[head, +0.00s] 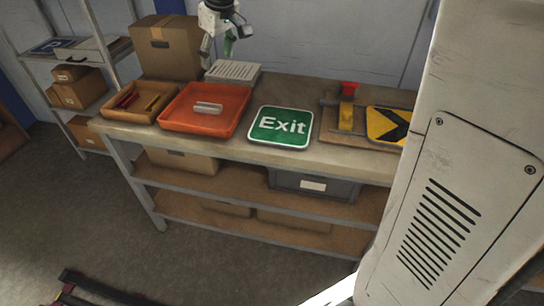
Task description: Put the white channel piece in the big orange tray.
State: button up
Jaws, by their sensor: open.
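The big orange tray (228,112) lies on the workbench, left of the middle. The white channel piece (208,107) lies inside it, near the tray's middle. My gripper (226,58) is behind and above the tray, over a white slotted box (233,72) at the bench's back edge. It is open, and no piece shows between its fingers. The lower ends of the fingers are small in this view, so I cannot tell how far they are from the slotted box.
A small wooden tray (115,113) with red and yellow pieces sits left of the orange tray. A green Exit sign (281,127) lies to its right. Further right are a clamp with a red top (349,90) and a yellow-black arrow sign (388,126). A cardboard box (166,48) stands behind.

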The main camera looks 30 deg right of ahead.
jog(key=s+f+m+t, duration=0.1)
jog(key=s+f, duration=0.2)
jog(key=s, duration=0.7)
jog(key=s+f+m+t, duration=0.1)
jog(key=s+f+m, duration=0.1)
jog(key=s, duration=0.8)
jog(key=s+f+m+t, duration=0.1)
jog(key=s+f, duration=0.3)
jog(key=s, duration=0.7)
jog(key=shift+f+m+h, duration=0.15)
jog(key=shift+m+h, duration=0.15)
jog(key=shift+m, duration=0.2)
jog(key=shift+s+a, duration=0.1)
notch_tip(320, 180, down, 7)
jog(key=b, duration=0.7)
